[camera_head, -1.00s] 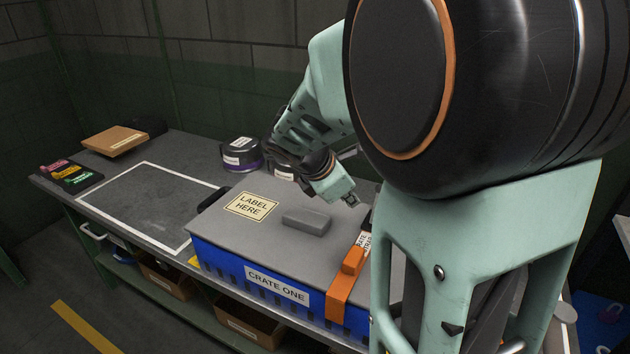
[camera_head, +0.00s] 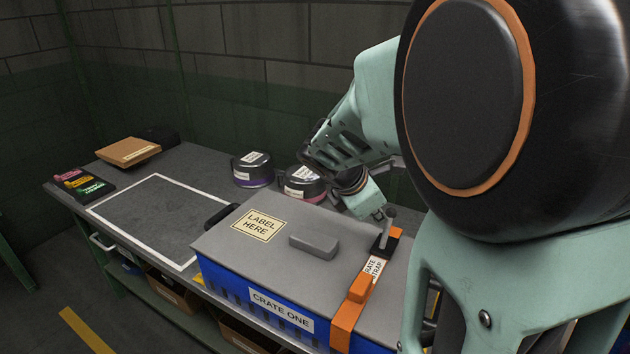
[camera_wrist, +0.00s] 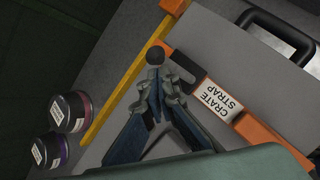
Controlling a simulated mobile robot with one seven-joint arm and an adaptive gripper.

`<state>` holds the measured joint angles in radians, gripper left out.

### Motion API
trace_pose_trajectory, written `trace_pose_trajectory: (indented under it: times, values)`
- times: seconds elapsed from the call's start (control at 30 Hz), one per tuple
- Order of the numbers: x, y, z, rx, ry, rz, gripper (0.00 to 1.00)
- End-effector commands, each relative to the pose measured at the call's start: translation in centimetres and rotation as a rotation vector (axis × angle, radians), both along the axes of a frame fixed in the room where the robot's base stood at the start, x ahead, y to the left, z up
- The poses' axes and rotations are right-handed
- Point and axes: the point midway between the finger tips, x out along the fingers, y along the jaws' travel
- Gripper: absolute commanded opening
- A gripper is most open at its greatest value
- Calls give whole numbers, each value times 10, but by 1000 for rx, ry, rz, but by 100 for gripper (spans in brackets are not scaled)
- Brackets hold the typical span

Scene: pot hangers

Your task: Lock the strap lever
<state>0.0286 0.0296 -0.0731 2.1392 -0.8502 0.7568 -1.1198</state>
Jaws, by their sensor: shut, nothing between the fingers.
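The blue crate (camera_head: 230,287) with a grey lid stands on the bench, with an orange strap (camera_head: 345,325) across its right part. The black strap buckle (camera_head: 379,246) sits on the lid near the back edge. Its lever (camera_head: 388,226) stands up from the buckle with a rounded knob. In the wrist view, the dark lever knob (camera_wrist: 157,55) shows just beyond my fingertips. My gripper (camera_head: 379,214) is shut and empty, close beside the lever at the lid's back edge. It also shows in the wrist view (camera_wrist: 157,84). I cannot tell whether the fingertips touch the lever.
Two round tins, one with a purple band (camera_head: 252,171) and one with a pink band (camera_head: 303,186), stand behind the crate. A grey handle block (camera_head: 314,244) rises from the lid. A white-outlined area (camera_head: 150,215) on the bench is clear. A cardboard box (camera_head: 128,151) lies beyond it.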

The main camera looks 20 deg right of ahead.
Motion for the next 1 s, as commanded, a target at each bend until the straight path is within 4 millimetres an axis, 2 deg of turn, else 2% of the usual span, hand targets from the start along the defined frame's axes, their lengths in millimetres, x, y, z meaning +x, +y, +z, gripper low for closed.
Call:
trace_pose_trajectory:
  times: [1.0]
  values:
    - [14, -17, 0, 88, 82, -2, 0]
